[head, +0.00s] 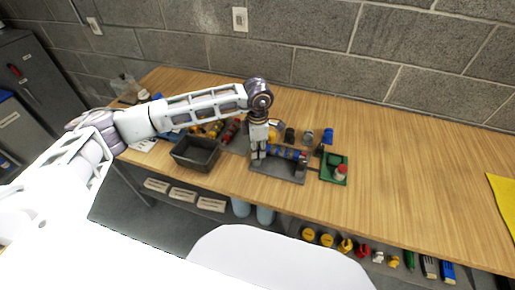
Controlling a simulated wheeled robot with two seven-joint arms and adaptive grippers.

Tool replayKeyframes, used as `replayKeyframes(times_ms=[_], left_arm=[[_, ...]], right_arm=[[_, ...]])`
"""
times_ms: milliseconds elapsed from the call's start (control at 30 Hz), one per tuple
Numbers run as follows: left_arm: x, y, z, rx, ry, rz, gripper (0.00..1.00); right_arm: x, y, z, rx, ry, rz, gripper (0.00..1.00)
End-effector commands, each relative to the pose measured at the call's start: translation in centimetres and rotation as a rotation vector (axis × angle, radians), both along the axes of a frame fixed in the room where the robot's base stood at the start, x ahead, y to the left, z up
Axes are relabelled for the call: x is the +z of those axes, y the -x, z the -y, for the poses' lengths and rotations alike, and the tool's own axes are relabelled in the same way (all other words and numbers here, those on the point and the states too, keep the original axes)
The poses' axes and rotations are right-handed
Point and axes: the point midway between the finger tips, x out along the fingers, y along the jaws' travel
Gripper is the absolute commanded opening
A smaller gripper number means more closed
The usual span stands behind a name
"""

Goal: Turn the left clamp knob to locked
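A dark grey fixture plate (273,170) lies on the bench, with a blue cylindrical part (285,152) lying across it. A small red piece (303,156) shows at the right end of the blue part. My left gripper (258,155) points down at the left end of the fixture, at or just above it. Its fingers look close together, but the view is too small to tell if they hold anything. I cannot make out the left clamp knob; the gripper covers that end. My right gripper is out of view.
A green board (335,162) with a red-and-white button (341,172) sits right of the fixture. A black bin (197,153) stands to the left. Several small dark and blue parts (308,136) stand behind. The bench (420,165) is clear at right, up to a yellow item (503,205).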

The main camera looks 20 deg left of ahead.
Motion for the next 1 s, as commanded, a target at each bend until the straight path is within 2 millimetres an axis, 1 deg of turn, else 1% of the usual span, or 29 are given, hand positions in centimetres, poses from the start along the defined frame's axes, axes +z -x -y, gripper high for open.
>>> replayKeyframes(times_ms=[33, 167, 200, 500, 667, 867, 1000], left_arm=[[0.2, -0.1, 0.0, 0.0, 0.001, 0.004, 0.3], [0.1, -0.1, 0.0, 0.001, 0.001, 0.003, 0.47], [0.1, -0.1, 0.0, 0.001, 0.0, 0.002, 0.48], [0.1, 0.0, 0.0, 0.001, 0.001, 0.001, 0.48], [0.6, -0.1, 0.0, 0.001, 0.001, 0.001, 0.48], [2.3, -0.1, 0.0, 0.001, 0.001, 0.003, 0.48], [4.2, -0.1, 0.0, 0.001, 0.001, 0.004, 0.48]], right_arm=[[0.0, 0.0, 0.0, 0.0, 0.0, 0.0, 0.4], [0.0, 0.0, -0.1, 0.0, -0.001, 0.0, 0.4], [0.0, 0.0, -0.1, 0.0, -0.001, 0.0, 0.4], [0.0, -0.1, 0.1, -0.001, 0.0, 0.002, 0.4], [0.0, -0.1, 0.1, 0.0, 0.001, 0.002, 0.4], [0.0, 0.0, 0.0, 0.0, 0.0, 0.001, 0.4], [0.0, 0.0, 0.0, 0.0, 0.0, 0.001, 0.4]])
